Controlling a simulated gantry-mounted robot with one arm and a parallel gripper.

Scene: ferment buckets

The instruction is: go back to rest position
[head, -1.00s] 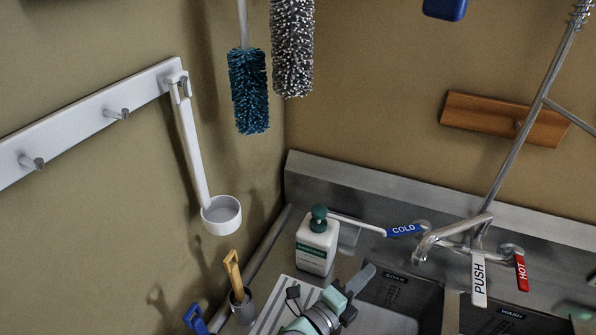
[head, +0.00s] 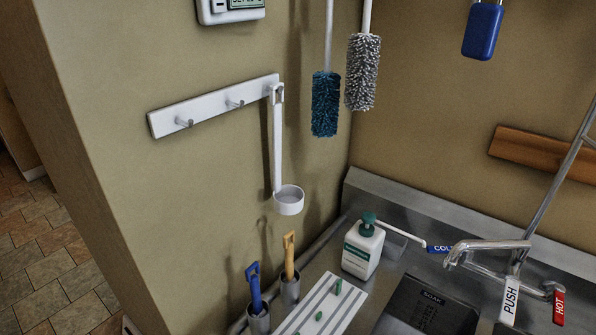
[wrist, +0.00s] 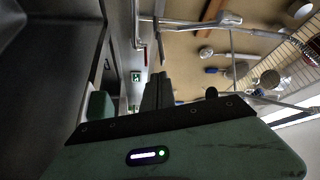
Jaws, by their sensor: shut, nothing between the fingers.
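My gripper (wrist: 158,88) shows in the wrist view as dark fingers close together in the middle, shut with nothing between them. It is not in the head view. In the wrist view the room appears turned, with metal pipes and a wire rack around the fingers. No held object shows. A white ladle (head: 287,198) hangs from the right end of the peg rail (head: 205,112) on the wall.
A white bottle with a green cap (head: 362,250) stands on the steel sink ledge beside the tap (head: 485,245). Blue (head: 255,290) and yellow (head: 289,257) handles stand in metal cups next to a ribbed white board (head: 345,312). Two bristle brushes (head: 325,105) hang above.

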